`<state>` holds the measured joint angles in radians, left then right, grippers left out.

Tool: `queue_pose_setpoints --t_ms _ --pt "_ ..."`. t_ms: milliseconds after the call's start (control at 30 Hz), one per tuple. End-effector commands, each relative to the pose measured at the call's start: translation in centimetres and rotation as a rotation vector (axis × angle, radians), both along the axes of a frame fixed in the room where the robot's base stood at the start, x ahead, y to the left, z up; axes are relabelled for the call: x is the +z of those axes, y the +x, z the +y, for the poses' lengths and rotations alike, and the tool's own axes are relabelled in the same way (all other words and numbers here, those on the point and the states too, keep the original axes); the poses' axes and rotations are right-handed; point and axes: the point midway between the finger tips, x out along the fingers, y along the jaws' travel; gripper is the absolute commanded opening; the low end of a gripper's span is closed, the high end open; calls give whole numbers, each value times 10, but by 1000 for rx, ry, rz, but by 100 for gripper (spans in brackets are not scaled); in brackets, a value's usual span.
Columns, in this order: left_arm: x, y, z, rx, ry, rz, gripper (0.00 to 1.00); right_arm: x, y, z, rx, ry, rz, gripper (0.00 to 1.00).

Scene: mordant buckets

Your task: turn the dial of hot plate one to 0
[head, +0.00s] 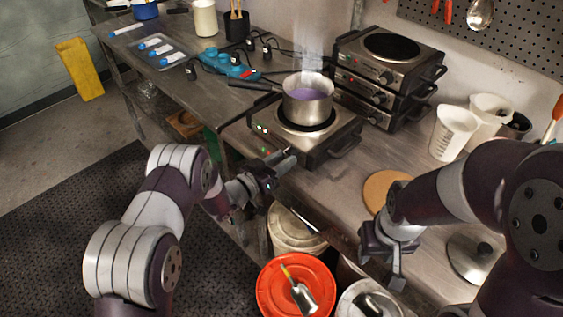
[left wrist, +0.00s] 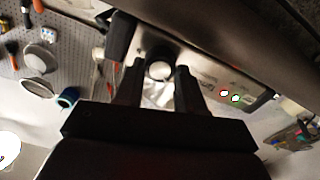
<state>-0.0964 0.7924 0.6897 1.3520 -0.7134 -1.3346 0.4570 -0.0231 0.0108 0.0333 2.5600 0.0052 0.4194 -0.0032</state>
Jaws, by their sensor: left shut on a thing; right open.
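A single hot plate (head: 335,143) stands at the bench's front edge, with a steel pot (head: 307,106) of purple liquid steaming on it. My left gripper (head: 285,160) is at the front face of this hot plate. In the left wrist view my left gripper (left wrist: 160,72) has its two fingers on either side of the round dial (left wrist: 159,70) and is shut on it. The fingers hide the dial in the head view, and I cannot read its setting. Two lit lamps (left wrist: 230,96) show on the panel beside it. My right gripper (head: 393,265) is open and empty, low at the bench edge.
Stacked hot plates (head: 385,75) stand behind, with white beakers (head: 453,133) to their right. A cork mat (head: 381,190) and a lid (head: 474,257) lie on the bench. The pot's handle points left.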

Motion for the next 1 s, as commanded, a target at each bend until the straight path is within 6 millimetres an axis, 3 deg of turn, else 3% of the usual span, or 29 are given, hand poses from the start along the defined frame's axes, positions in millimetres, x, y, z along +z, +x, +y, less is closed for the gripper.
queue_pose_setpoints --t_ms 600,1000 --pt "0 1 1 2 -381 380 8 -3 0 0 0 0 0 43" --pt "0 1 2 2 -505 503 8 -3 0 0 0 0 0 43"
